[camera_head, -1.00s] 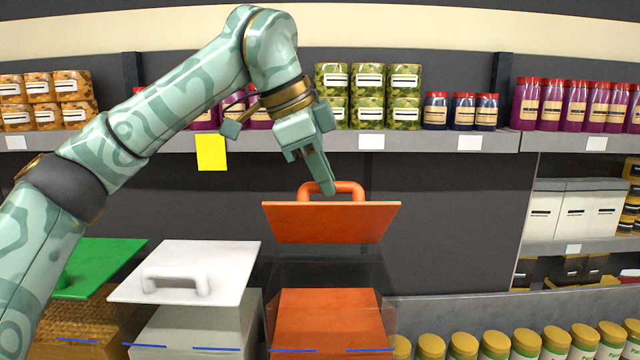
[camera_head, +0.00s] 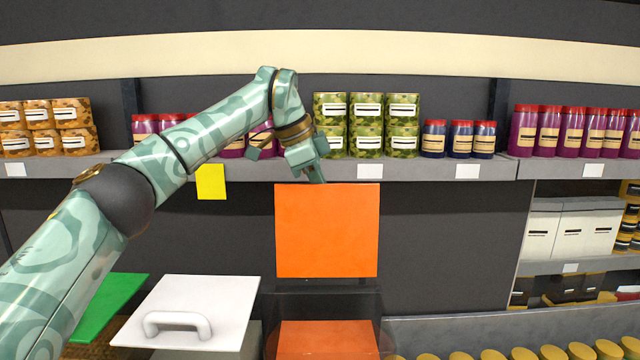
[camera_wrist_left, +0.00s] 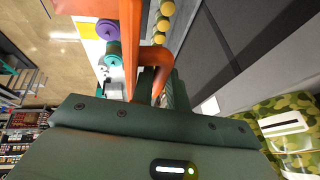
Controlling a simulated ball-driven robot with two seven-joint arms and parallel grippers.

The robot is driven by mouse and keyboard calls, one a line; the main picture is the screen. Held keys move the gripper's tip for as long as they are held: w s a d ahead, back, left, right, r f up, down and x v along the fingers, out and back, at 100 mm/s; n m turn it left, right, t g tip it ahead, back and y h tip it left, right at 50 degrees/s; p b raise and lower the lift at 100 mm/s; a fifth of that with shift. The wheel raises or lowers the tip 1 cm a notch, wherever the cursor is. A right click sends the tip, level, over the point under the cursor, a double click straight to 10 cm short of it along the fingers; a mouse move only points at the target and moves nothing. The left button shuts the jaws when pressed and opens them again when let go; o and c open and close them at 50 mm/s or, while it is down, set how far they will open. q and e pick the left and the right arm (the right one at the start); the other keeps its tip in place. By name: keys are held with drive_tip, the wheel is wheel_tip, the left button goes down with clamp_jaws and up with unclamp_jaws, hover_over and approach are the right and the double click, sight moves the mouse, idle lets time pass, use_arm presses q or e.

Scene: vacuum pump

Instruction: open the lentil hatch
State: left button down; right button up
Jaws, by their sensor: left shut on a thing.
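The orange hatch lid (camera_head: 327,230) stands nearly upright above a clear bin (camera_head: 326,300) with orange contents (camera_head: 326,342). Its flat inner face is toward the head camera, which hides its handle there. My left gripper (camera_head: 318,178) is at the lid's top edge, its fingertips partly hidden behind the lid. In the left wrist view the orange handle (camera_wrist_left: 160,62) runs between the fingers of my left gripper (camera_wrist_left: 155,82), which is shut on it. My right gripper is in neither view.
A white lid with a handle (camera_head: 205,308) and a green lid (camera_head: 108,300) lie to the left. Above, a shelf edge (camera_head: 420,170) carries green tins (camera_head: 367,122) and jars close to my left gripper. Gold-capped jars (camera_head: 550,353) stand at lower right.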

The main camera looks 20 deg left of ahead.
use_arm(q)
drive_tip(key=shift+w+a+f, duration=0.4)
drive_tip(key=shift+w+f, duration=0.05)
drive_tip(key=shift+f, duration=0.05)
drive_tip(key=c, duration=1.4)
unclamp_jaws()
drive_tip(key=shift+c, duration=0.2)
drive_tip(key=shift+o, duration=0.4)
drive_tip(key=shift+w+f, duration=0.1)
drive_tip(key=shift+w, duration=0.1)
drive_tip(key=v, duration=1.7)
drive_tip(key=shift+s+r, duration=0.25)
drive_tip(key=shift+r, duration=0.05)
